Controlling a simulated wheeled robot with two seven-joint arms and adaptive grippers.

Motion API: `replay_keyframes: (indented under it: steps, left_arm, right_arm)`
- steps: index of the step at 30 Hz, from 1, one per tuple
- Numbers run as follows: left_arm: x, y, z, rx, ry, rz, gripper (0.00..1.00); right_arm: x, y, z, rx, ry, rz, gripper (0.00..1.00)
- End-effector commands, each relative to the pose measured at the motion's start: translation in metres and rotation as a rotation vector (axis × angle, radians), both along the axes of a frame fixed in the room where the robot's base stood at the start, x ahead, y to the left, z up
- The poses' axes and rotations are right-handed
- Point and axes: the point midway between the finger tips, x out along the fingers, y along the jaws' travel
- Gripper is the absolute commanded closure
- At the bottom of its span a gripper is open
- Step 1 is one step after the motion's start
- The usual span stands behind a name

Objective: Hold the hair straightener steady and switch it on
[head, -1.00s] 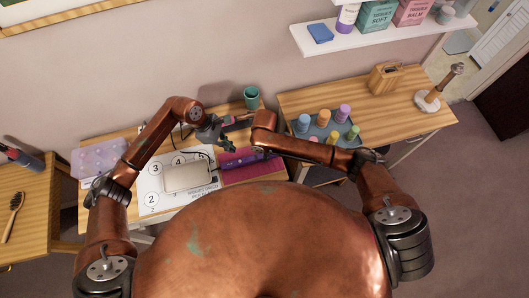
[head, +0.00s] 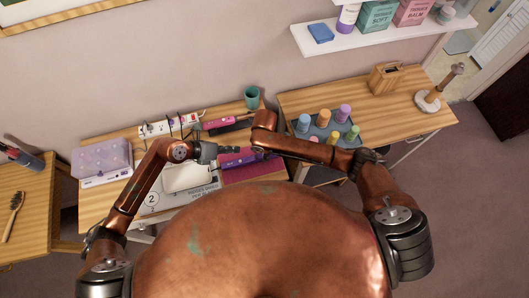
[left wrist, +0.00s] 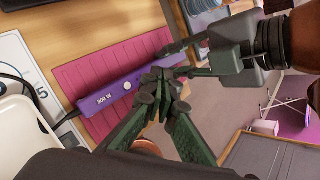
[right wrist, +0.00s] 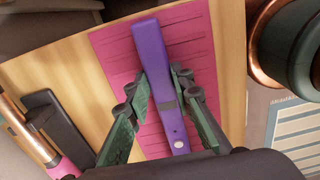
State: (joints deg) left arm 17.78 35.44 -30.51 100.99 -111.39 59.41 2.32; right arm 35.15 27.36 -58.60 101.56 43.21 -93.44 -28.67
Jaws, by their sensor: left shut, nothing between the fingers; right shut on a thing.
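The purple hair straightener (right wrist: 158,85) lies over the pink ribbed mat (right wrist: 116,66). My right gripper (right wrist: 168,88) is shut on its body, one finger on each side. In the left wrist view, the straightener (left wrist: 110,98) shows a round white button and the marking "200 W", and a dark cord runs from its end. My left gripper (left wrist: 158,88) is shut and empty, its fingertips just over or beside the straightener near the button; I cannot tell whether they touch.
A white box-like thing (head: 185,177) lies left of the mat on a numbered sheet (head: 152,200). A power strip (head: 168,126), a pink-handled tool (head: 218,123) and a teal cup (head: 251,97) stand behind. A tray of bottles (head: 325,130) is on the right.

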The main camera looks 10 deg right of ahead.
Motion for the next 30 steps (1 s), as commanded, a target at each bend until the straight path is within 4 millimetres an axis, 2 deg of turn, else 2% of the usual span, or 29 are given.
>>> replay_keyframes:
  steps: [9, 15, 21, 30]
  left_arm:
    - [-0.001, 0.000, -0.045, 0.001, 0.003, -0.001, 1.00]
    - [-0.001, 0.000, -0.065, 0.002, 0.002, -0.004, 1.00]
    - [-0.001, 0.000, -0.074, 0.001, 0.000, -0.003, 1.00]
    - [-0.001, 0.000, -0.075, 0.002, -0.001, -0.003, 1.00]
  right_arm:
    - [0.000, 0.000, 0.000, 0.000, -0.001, 0.000, 1.00]
    - [0.001, 0.000, 0.000, 0.000, -0.001, 0.000, 1.00]
    - [0.001, 0.000, 0.000, 0.000, -0.001, -0.001, 1.00]
    - [0.001, 0.000, 0.000, 0.000, -0.001, -0.001, 1.00]
